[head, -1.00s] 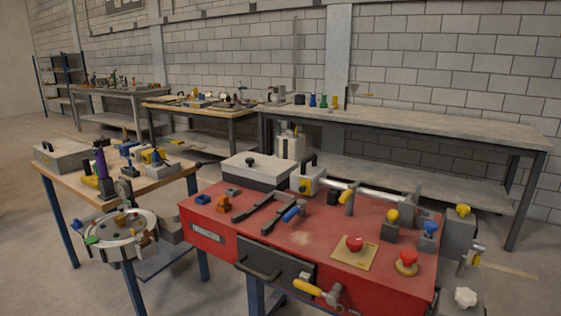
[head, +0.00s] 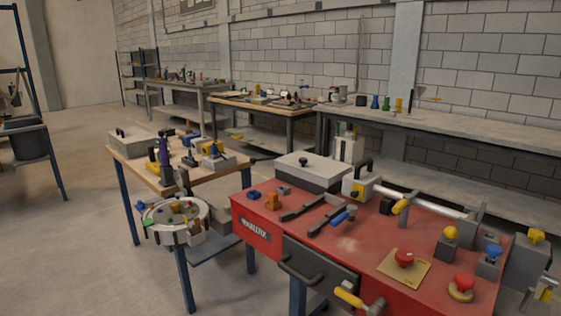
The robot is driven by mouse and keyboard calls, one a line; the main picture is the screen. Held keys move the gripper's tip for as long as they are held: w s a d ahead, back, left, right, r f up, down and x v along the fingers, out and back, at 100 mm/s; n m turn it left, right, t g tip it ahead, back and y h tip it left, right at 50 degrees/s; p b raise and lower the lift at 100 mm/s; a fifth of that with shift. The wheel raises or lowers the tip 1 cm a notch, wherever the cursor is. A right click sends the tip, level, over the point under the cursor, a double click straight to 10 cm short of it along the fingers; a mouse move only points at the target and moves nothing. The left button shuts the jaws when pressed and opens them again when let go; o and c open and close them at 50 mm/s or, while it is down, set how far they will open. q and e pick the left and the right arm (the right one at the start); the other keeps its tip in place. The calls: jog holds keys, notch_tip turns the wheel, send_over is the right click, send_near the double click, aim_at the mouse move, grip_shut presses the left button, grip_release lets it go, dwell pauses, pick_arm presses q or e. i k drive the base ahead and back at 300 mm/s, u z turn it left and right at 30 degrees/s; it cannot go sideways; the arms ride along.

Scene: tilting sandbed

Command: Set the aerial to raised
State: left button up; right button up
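I cannot make out a part that is surely the aerial. A thin upright rod (head: 361,60) rises against the block wall behind the back bench; I cannot tell whether it is an aerial or part of the wall. Neither my left nor my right gripper shows in the head view.
A red workbench (head: 290,235) with knobs, handles and a lidded grey box (head: 313,168) fills the front right. A wooden table (head: 122,152) with tools stands left of it, a round grey tray (head: 150,232) at its front. Back benches line the wall.

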aim_at(252, 160)
jog(key=u, duration=1.75)
jog(key=i, duration=1.65)
jog(key=z, duration=2.95)
